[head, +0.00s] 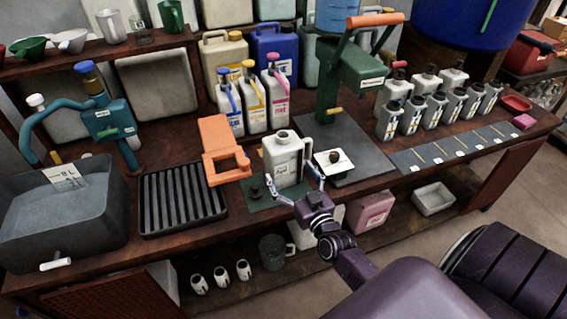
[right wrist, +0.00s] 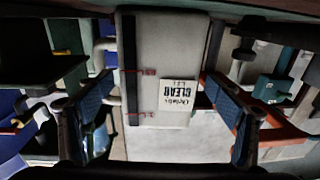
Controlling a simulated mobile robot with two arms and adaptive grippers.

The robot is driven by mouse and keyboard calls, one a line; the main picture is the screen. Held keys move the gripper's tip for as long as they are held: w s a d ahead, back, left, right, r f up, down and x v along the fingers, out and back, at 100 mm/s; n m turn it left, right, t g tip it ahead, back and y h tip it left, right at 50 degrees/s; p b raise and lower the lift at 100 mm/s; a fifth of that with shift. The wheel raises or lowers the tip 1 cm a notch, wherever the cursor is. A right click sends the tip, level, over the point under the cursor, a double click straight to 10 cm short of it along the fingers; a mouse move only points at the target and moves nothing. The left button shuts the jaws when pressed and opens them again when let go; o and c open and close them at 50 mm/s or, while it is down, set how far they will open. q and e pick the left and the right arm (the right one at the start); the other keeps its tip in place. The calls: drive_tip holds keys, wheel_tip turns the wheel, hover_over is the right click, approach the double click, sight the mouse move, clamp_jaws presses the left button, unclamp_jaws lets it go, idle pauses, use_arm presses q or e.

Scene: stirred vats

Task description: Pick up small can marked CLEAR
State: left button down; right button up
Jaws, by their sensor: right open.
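The small can marked CLEAR (head: 283,163) is a pale grey-white jug with an open neck and a handle. It stands upright on a dark green mat (head: 262,201) near the bench's front edge. My right gripper (head: 293,184) is in front of it, open, with one finger towards each side of the can. In the right wrist view the can (right wrist: 165,50) fills the middle, its CLEAR label upside down, between the spread fingers of the gripper (right wrist: 160,98). Contact cannot be made out. My left gripper is not in view.
An orange stand (head: 222,150) is close on the left of the can, and a white plate with a dark knob (head: 333,162) close on the right. A green press (head: 350,85) stands behind. Colored-capped jugs (head: 252,98) and several grey bottles (head: 412,116) stand farther back.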

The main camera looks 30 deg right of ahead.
drive_tip(key=w+b, duration=0.1)
drive_tip(key=w, duration=0.1)
drive_tip(key=w+d, duration=0.1)
drive_tip(key=w, duration=0.1)
drive_tip(key=shift+w+b, duration=0.25)
drive_tip(key=shift+b, duration=0.15)
drive_tip(key=shift+w+r, duration=0.1)
drive_tip(key=shift+w, duration=0.3)
drive_tip(key=c, duration=1)
